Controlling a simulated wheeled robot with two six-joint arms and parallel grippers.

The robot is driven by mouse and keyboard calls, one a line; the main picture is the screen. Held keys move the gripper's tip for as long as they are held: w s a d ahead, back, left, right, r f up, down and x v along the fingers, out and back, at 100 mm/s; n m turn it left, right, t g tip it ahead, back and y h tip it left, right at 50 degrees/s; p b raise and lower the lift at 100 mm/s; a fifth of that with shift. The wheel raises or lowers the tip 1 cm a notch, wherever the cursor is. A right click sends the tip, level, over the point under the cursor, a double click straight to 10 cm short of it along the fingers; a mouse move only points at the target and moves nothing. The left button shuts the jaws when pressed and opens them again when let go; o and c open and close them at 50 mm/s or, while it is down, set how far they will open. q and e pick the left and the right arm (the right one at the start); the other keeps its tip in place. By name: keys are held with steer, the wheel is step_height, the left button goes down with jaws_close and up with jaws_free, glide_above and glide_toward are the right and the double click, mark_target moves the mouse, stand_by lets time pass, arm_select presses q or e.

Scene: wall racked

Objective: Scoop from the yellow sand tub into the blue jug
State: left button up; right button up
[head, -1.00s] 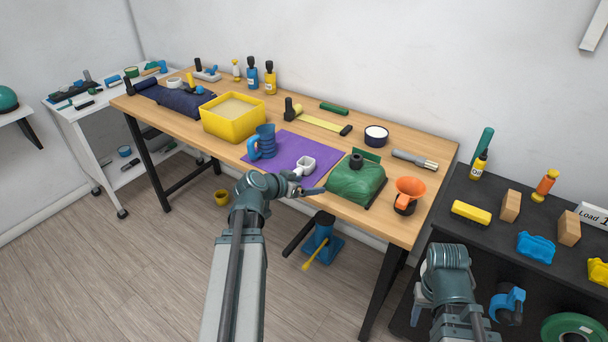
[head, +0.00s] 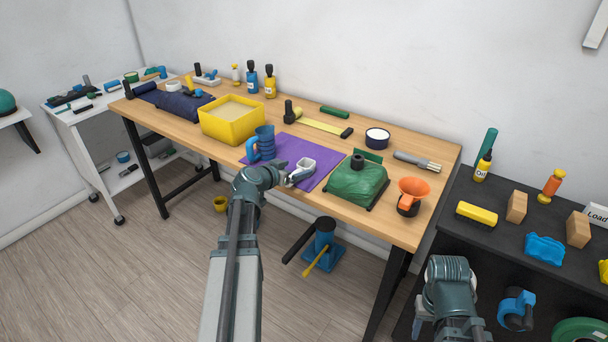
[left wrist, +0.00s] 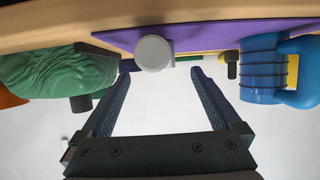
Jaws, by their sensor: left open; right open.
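The yellow sand tub (head: 228,128), filled with pale sand, stands on the wooden bench. The blue jug (head: 265,140) stands upright on the purple mat (head: 290,146), handle to the left; it also shows in the left wrist view (left wrist: 262,75). A white scoop (head: 306,164) lies on the mat right of the jug. My left gripper (head: 298,178) is at the bench's front edge, close to the scoop. In the left wrist view its open fingers (left wrist: 160,70) have the scoop's pale round end (left wrist: 153,52) ahead, between the tips, not gripped.
A green bag-like object (head: 355,183) and an orange funnel (head: 412,187) stand right of the mat. A dark blue cloth bundle (head: 172,98) lies left of the tub. A white bowl (head: 376,138) and a hammer are behind. A black shelf (head: 470,195) is at the right.

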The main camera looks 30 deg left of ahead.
mark_target(303, 165)
arm_select(q)
steer(key=shift+b+x, duration=1)
steer(key=shift+x, duration=1.95)
steer(key=shift+d+r, duration=0.15)
steer(key=c, duration=1.5)
steer(key=shift+o, duration=0.2)
steer(key=shift+r, duration=0.1)
step_height(303, 165, up, 10)
steer(key=p, duration=1)
